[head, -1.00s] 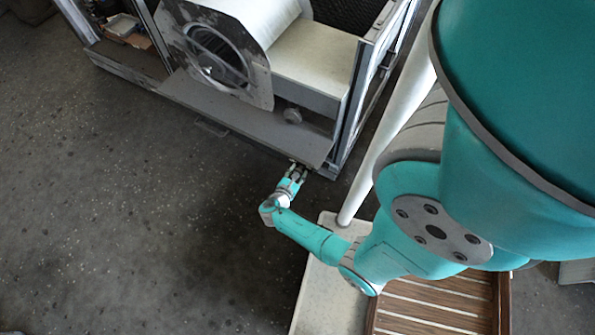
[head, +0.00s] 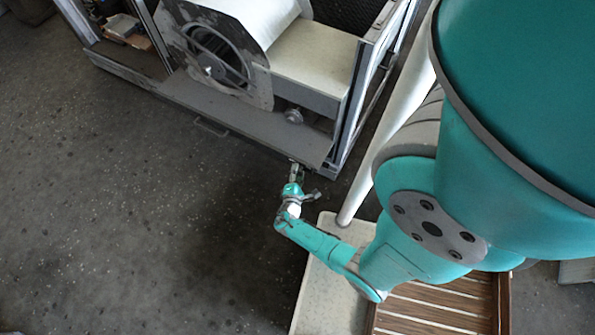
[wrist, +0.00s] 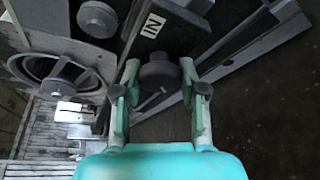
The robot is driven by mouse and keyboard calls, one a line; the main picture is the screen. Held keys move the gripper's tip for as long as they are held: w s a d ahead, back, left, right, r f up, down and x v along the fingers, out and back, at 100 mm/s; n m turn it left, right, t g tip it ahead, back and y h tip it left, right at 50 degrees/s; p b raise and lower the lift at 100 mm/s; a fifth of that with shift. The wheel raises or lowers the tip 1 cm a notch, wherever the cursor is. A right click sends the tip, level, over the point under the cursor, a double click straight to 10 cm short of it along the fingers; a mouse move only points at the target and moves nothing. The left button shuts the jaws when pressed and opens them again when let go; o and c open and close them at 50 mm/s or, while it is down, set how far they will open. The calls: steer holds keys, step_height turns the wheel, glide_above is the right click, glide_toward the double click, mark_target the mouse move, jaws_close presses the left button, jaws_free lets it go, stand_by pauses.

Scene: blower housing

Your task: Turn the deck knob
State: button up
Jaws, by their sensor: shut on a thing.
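In the wrist view a dark round knob (wrist: 158,75), which I take as the deck knob, sits between the two fingers of my gripper (wrist: 159,68). The gripper is shut on it, one finger on each side. In the head view my gripper (head: 296,172) is at the front right corner of the grey deck (head: 240,120) of the blower housing. The knob is too small and covered to make out there. The wrist view shows a white "IN" label (wrist: 154,25) just beyond the knob.
A second, grey round knob (head: 293,115) stands farther back on the housing; the wrist view shows it too (wrist: 97,18). The round blower opening (head: 215,55) is left of it. A metal frame post (head: 350,125) rises right of my gripper. Open floor (head: 130,220) lies left.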

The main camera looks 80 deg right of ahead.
steer(key=m+t+h, duration=0.1)
steer(key=m, duration=0.2)
steer(key=shift+f+m+h, duration=0.1)
steer(key=shift+m+h, duration=0.2)
steer(key=shift+m, duration=0.1)
steer(key=shift+m+h, duration=0.9)
steer(key=shift+m, duration=1.6)
steer(key=shift+s+m, duration=0.1)
steer(key=shift+m, duration=0.2)
steer(key=o, duration=1.1)
steer(key=shift+o, duration=0.2)
steer(key=shift+a, duration=0.1)
steer(key=a+f, duration=0.1)
steer(key=a, duration=0.6)
steer(key=shift+s, duration=0.45)
steer(key=shift+a, duration=0.1)
